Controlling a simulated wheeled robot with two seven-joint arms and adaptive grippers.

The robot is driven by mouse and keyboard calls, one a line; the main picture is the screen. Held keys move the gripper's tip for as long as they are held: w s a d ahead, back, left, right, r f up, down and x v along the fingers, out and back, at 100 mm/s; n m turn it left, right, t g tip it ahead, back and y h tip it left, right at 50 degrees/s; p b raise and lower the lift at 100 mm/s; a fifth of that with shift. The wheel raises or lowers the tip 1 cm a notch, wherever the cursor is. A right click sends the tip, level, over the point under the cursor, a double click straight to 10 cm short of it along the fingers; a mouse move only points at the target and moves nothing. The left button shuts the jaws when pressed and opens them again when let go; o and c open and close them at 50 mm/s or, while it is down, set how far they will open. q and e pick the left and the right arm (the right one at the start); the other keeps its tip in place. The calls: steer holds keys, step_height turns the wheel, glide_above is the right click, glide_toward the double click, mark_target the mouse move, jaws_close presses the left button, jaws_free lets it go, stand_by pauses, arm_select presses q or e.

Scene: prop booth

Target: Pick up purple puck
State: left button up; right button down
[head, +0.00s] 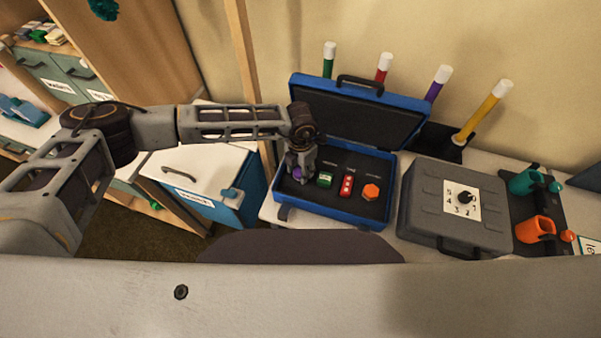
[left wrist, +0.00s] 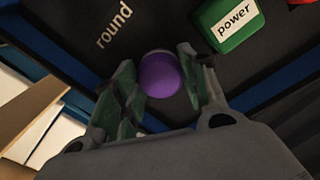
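The purple puck (left wrist: 160,75) lies in the open blue case, near the label "round" in the left wrist view. In the head view the purple puck (head: 297,173) shows just below my left gripper (head: 298,170), partly hidden by it. My left gripper (left wrist: 160,85) points down into the case with its fingers apart, one on each side of the puck. I cannot tell whether the fingers touch it. The blue case (head: 330,211) stands open on the table with its lid up. My right gripper is not in view.
In the case, right of the puck, are a green block (head: 325,180) labelled "power" in the wrist view, a red piece (head: 347,185) and an orange hexagon (head: 371,191). A grey dial box (head: 425,205) stands right of the case. Coloured tubes stand behind.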

arm_select(q)
steer(key=shift+c, duration=0.6)
steer(key=shift+r, duration=0.85)
step_height(320, 180, up, 7)
steer(key=shift+f+b, duration=0.1)
steer(key=shift+b, duration=0.7)
steer(key=shift+r, duration=0.75)
